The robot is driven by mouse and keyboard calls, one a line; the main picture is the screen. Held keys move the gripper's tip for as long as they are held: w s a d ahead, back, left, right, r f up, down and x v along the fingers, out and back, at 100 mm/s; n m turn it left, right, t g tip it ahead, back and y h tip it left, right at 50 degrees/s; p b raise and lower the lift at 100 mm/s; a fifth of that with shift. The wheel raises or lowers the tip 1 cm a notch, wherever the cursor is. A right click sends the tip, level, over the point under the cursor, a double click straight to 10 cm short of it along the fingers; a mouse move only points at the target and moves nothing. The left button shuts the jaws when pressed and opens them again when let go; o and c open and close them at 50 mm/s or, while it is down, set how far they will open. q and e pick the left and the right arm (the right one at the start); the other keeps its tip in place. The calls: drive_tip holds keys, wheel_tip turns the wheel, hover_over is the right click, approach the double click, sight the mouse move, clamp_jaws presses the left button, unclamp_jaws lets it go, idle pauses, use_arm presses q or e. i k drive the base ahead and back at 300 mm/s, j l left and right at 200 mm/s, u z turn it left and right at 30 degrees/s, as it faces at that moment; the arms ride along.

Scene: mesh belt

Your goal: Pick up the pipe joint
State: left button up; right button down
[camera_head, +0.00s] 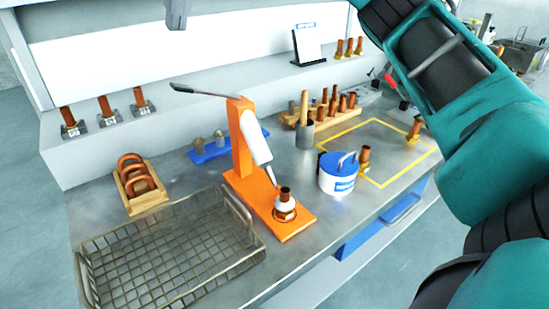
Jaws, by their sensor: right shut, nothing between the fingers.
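An upright copper pipe joint (285,194) with a pale collar stands on the front end of an orange press (242,150), below its tilted white cylinder. Similar copper pieces stand elsewhere: one (364,158) beside the blue-lidded tub, one (414,130) at the yellow outline. My teal right arm (480,120) fills the right side and leaves through the top edge. A small grey tip at the top edge, apparently my right gripper (177,14), is shut and empty, well away from the joint. Most of that gripper is out of frame. My left gripper does not show.
A wire mesh basket (245,258) lies at the front left. Behind it is a wooden box (150,197) of copper bends. A blue-lidded tub (337,182) stands right of the press. A wooden rack (292,119) holds several copper pieces. The yellow-outlined area (375,128) is mostly clear.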

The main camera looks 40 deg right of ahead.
sight(286, 204)
drive_tip(key=k, duration=1)
